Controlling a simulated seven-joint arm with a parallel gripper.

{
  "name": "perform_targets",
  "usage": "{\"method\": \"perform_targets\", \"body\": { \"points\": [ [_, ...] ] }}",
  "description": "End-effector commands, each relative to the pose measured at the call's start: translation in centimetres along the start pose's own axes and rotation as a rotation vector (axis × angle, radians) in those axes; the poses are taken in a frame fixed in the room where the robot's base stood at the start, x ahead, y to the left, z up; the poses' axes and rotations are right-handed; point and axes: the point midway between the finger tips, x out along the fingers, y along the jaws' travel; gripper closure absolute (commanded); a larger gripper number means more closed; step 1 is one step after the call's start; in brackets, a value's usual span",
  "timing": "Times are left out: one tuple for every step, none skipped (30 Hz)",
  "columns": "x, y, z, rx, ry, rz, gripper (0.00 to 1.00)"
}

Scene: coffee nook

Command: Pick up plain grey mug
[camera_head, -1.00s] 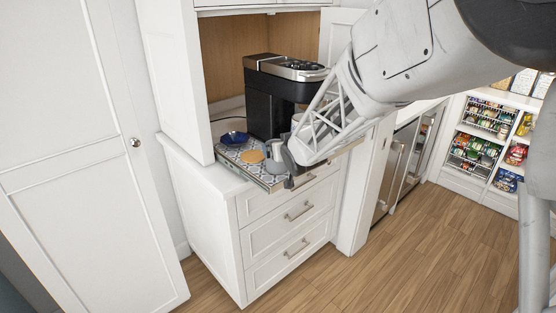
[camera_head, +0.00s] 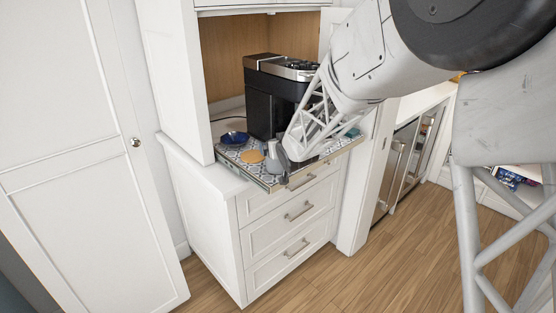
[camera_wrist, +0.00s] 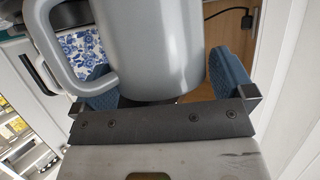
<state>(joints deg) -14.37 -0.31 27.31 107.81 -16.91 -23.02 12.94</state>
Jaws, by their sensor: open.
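The plain grey mug (camera_head: 275,158) stands on the patterned pull-out tray (camera_head: 230,160) near its front edge in the head view. In the wrist view the mug (camera_wrist: 155,50) is large and close, with its handle (camera_wrist: 50,50) out to the left. My gripper (camera_wrist: 160,80) is open, with one blue finger pad on either side of the mug. The left finger is partly hidden behind the mug, and the right finger is close to its side. I cannot tell whether either finger touches it. In the head view my wrist hides the fingers and the tray's middle.
A blue bowl (camera_head: 234,138) and a tan round coaster (camera_head: 251,156) lie left of the mug. A teal item (camera_head: 352,133) sits at the tray's right. The cabinet's side panel (camera_head: 178,80) bounds the left.

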Motion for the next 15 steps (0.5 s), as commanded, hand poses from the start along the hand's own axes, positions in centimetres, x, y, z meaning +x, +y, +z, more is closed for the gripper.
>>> {"method": "perform_targets", "body": {
  "points": [
    [0.01, 0.0, -0.01, 0.0, 0.0, 0.0, 0.0],
    [0.01, 0.0, -0.02, 0.0, 0.0, 0.0, 0.0],
    [0.0, 0.0, -0.02, 0.0, 0.0, 0.0, 0.0],
    [0.0, 0.0, -0.03, 0.0, 0.0, 0.0, 0.0],
    [-0.01, 0.0, -0.03, 0.0, 0.0, 0.0, 0.0],
    [-0.01, 0.0, -0.02, 0.0, 0.0, 0.0, 0.0],
    [-0.01, 0.0, -0.02, 0.0, 0.0, 0.0, 0.0],
    [-0.01, 0.0, -0.02, 0.0, 0.0, 0.0, 0.0],
    [-0.01, 0.0, -0.03, 0.0, 0.0, 0.0, 0.0],
    [-0.01, 0.0, -0.03, 0.0, 0.0, 0.0, 0.0],
    [-0.01, 0.0, -0.03, 0.0, 0.0, 0.0, 0.0],
    [-0.02, 0.0, -0.03, 0.0, 0.0, 0.0, 0.0],
    [-0.02, 0.0, -0.03, 0.0, 0.0, 0.0, 0.0],
    [-0.02, 0.0, -0.03, 0.0, 0.0, 0.0, 0.0],
    [-0.02, 0.0, -0.03, 0.0, 0.0, 0.0, 0.0]
  ]
}}
